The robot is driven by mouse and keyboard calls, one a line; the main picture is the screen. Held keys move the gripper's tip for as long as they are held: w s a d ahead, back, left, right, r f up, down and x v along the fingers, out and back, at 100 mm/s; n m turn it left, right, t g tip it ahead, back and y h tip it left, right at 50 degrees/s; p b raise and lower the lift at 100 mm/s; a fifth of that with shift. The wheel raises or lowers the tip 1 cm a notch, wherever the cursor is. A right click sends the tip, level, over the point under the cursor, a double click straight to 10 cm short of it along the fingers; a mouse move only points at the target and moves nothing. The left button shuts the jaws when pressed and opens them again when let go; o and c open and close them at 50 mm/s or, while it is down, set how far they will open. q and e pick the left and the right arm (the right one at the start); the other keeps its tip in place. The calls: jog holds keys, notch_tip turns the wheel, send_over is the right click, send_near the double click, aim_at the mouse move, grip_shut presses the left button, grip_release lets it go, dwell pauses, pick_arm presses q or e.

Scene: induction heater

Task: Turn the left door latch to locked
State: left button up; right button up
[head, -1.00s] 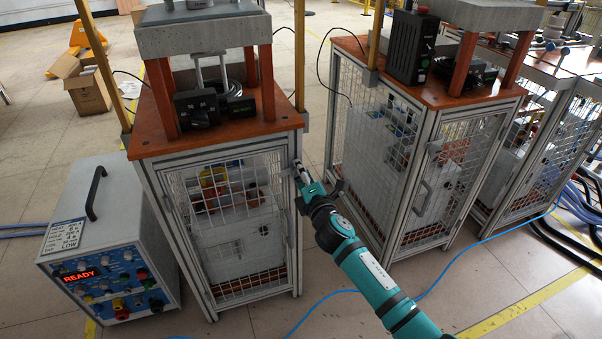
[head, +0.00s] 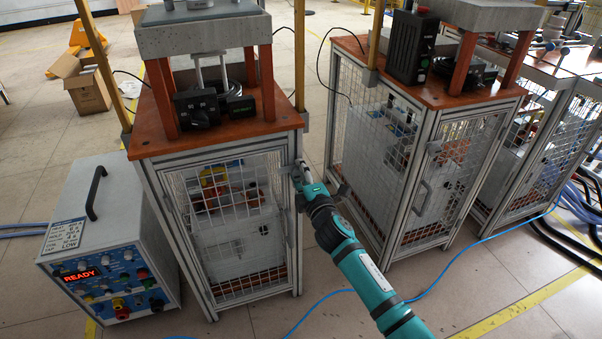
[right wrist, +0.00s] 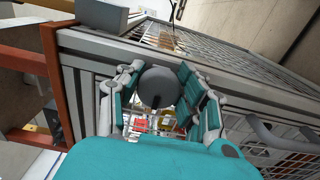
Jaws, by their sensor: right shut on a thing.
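The left cabinet's mesh door (head: 232,228) is closed against its metal frame. Its latch shows in the right wrist view as a round grey knob (right wrist: 160,84) with a short dark mark pointing down. My right gripper (head: 300,174) is at the upper right edge of this door, and its fingers hide most of the latch in the head view. In the right wrist view my right gripper (right wrist: 158,92) has a finger on each side of the knob and is shut on it. My left gripper is in no view.
A control box (head: 108,240) with a lit READY display stands left of the cabinet. A second mesh cabinet (head: 418,160) stands close on the right of my right gripper. A blue cable (head: 440,278) crosses the floor.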

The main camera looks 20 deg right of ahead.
jog(key=o, duration=0.7)
jog(key=shift+s+f, duration=0.1)
jog(key=shift+f, duration=0.2)
jog(key=o, duration=0.4)
jog(key=shift+r, duration=0.1)
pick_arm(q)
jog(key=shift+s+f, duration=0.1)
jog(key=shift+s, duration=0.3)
pick_arm(e)
jog(key=shift+o, duration=0.5)
jog(key=shift+r, duration=0.1)
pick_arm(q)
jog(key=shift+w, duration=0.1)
pick_arm(e)
jog(key=shift+s, duration=0.4)
jog(key=s, duration=1.1)
jog(key=shift+d, duration=0.2)
